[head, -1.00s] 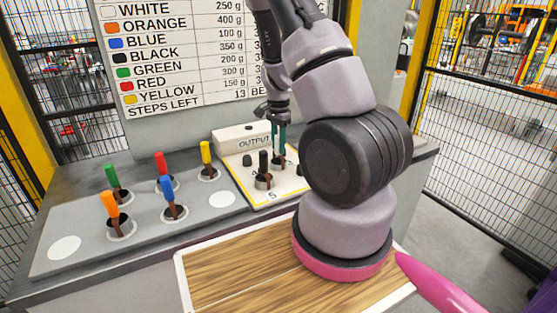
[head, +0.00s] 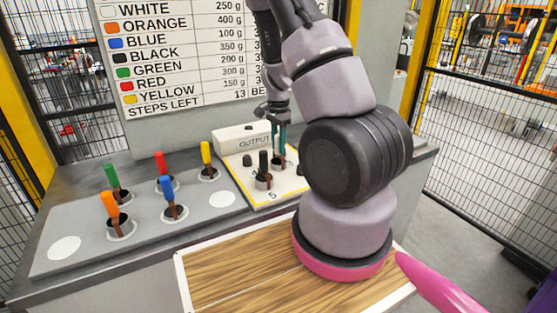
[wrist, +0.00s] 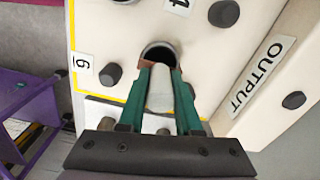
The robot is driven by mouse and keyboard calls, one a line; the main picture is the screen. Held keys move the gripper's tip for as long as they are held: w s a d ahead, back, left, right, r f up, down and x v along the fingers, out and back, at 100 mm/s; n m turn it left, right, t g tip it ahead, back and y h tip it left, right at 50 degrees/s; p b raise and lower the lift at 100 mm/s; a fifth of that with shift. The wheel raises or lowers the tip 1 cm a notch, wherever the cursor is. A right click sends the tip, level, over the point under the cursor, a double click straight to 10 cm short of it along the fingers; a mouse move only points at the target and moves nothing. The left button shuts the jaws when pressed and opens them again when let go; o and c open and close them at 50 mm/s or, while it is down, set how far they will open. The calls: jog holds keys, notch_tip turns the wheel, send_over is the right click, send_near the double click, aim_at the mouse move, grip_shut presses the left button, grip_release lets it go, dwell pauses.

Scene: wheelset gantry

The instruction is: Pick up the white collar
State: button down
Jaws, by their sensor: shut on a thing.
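The white collar (wrist: 160,90) shows in the wrist view as a pale cylinder between the two green fingers. My gripper (wrist: 164,70) is shut on it. Just beyond the fingertips is a dark round socket (wrist: 158,49) in the cream output panel, with a brown piece at its edge. I cannot tell whether the collar's far end is still in the socket. In the head view my gripper (head: 279,140) is low over the output panel (head: 237,172), and the collar cannot be made out there.
A black-topped peg (head: 263,165) stands in the output panel, left of my gripper. Green (head: 111,178), orange (head: 110,206), red (head: 160,163), blue (head: 168,190) and yellow (head: 206,155) handles stand on the grey plate. A sign board (head: 190,50) rises behind. The wooden board (head: 235,280) in front is clear.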

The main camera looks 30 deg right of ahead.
jog(key=shift+r, duration=0.1)
dwell(0.3)
notch_tip(320, 180, up, 15)
dwell(1.0)
dwell(1.0)
